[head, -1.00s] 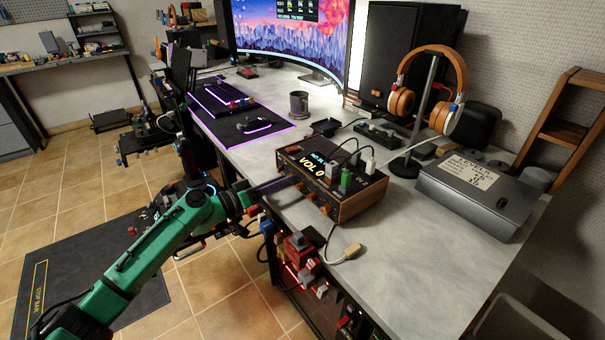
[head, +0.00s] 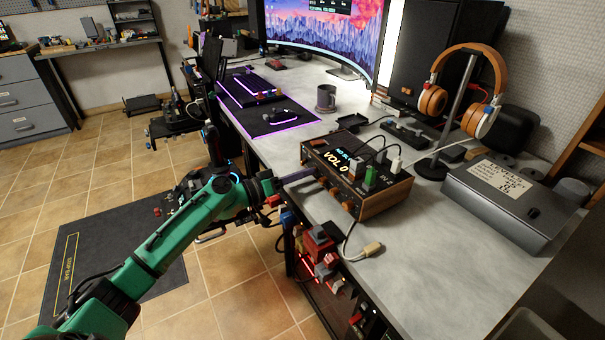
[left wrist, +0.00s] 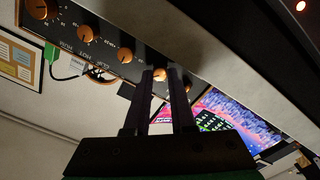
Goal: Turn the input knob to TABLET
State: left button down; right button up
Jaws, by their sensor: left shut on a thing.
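The wood-sided audio box (head: 384,203) stands at the desk's front edge, its screen (head: 341,162) reading "VOL 0" under a partly legible line. Copper-coloured knobs line its front panel (left wrist: 104,42), which appears upside down in the left wrist view. My left gripper (head: 308,174) reaches the panel's left part from the left. In the wrist view its two dark fingers (left wrist: 160,71) are on either side of one small copper knob (left wrist: 159,75) and shut on it. The fingers hide this knob's sides, and I cannot read its label. My right gripper is not in view.
Plugs and cables (head: 371,176) stand on the box's top. A loose cable plug (head: 372,248) lies in front of it. Red-and-grey parts (head: 320,240) hang on the desk's front below. A headphone stand (head: 458,110) and grey case (head: 508,204) are to the right.

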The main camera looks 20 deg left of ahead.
pick_arm(q)
jog(key=shift+n, duration=1.1)
jog(key=n+p, duration=0.1)
jog(key=n, duration=0.2)
jog(key=shift+n+p, duration=0.45)
jog(key=shift+n, duration=0.85)
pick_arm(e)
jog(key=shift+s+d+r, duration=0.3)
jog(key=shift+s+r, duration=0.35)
pick_arm(q)
jog(key=c, duration=0.8)
grip_release()
jog(key=shift+o, duration=0.2)
